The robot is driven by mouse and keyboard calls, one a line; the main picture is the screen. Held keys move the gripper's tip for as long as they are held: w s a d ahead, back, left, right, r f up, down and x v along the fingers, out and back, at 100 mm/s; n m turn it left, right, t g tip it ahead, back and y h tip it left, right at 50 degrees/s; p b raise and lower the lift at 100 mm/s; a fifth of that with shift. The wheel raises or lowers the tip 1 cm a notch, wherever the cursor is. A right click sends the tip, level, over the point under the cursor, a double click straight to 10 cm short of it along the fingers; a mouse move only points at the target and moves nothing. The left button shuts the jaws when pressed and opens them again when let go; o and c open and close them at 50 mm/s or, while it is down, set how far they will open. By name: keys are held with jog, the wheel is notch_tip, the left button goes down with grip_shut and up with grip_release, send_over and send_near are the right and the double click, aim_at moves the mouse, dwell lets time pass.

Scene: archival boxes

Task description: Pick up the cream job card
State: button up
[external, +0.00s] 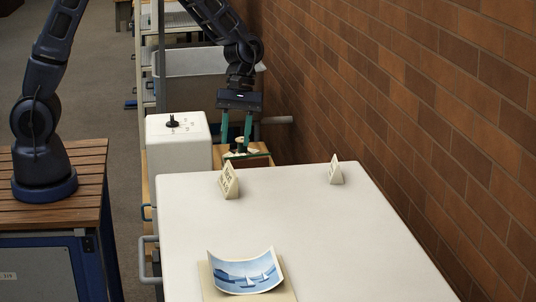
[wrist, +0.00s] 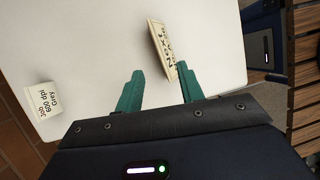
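The cream job card (wrist: 51,97), a small folded tent card reading "Job 600 dpi Grey", stands at the left of the wrist view on the white table. In the external view it appears to be the far-right tent card (external: 336,170), near the brick wall. A second cream tent card (external: 228,182), whose text begins "Next" in the wrist view (wrist: 161,48), stands at the table's far left. My gripper (external: 235,146) is open and empty in the external view, behind the table's far edge. In the wrist view its green fingers (wrist: 160,69) are apart, with the second card beyond them.
A sailboat picture (external: 246,272) with curled edges lies on a beige sheet at the table's near end. A white box with a black knob (external: 179,141) stands left of my gripper. The brick wall (external: 430,110) runs along the right. The table's middle (external: 300,220) is clear.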

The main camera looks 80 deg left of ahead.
aim_at(232, 168)
jog(key=shift+x, duration=5.45)
jog(key=shift+s+d, duration=0.1)
jog(key=shift+s, duration=0.05)
jog(key=c, duration=0.8)
